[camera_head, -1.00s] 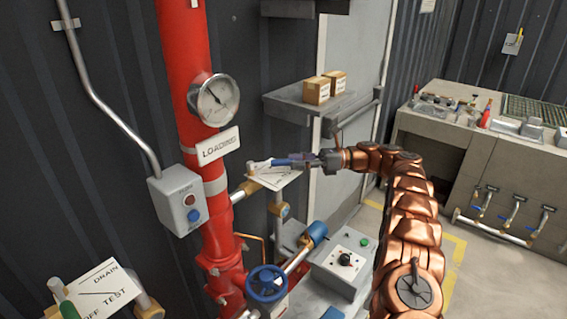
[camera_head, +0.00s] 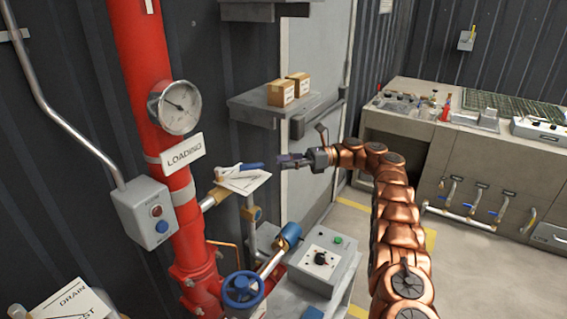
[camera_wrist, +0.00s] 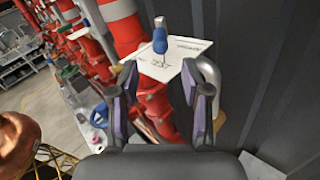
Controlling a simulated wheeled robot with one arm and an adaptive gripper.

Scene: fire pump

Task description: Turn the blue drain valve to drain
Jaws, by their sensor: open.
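The blue-handled valve lever (camera_head: 240,167) lies over a white label card (camera_head: 245,182) on a brass branch pipe beside the red riser. In the wrist view the blue lever (camera_wrist: 160,40) shows ahead, roughly centred between the fingers, with its card (camera_wrist: 172,62) behind and the word TEST partly readable. My gripper (camera_head: 283,161) is open and empty, just right of the lever's end with a small gap in the head view. In the wrist view my gripper's fingers (camera_wrist: 162,92) are spread either side of the card's lower part. The full card text is hidden.
A LOADING sign (camera_head: 184,152) and gauge (camera_head: 176,107) are on the red riser (camera_head: 150,60). Below are a blue handwheel (camera_head: 243,290) and a grey control box (camera_head: 322,260). A shelf with boxes (camera_head: 282,92) is above. A DRAIN card (camera_head: 72,302) is lower left.

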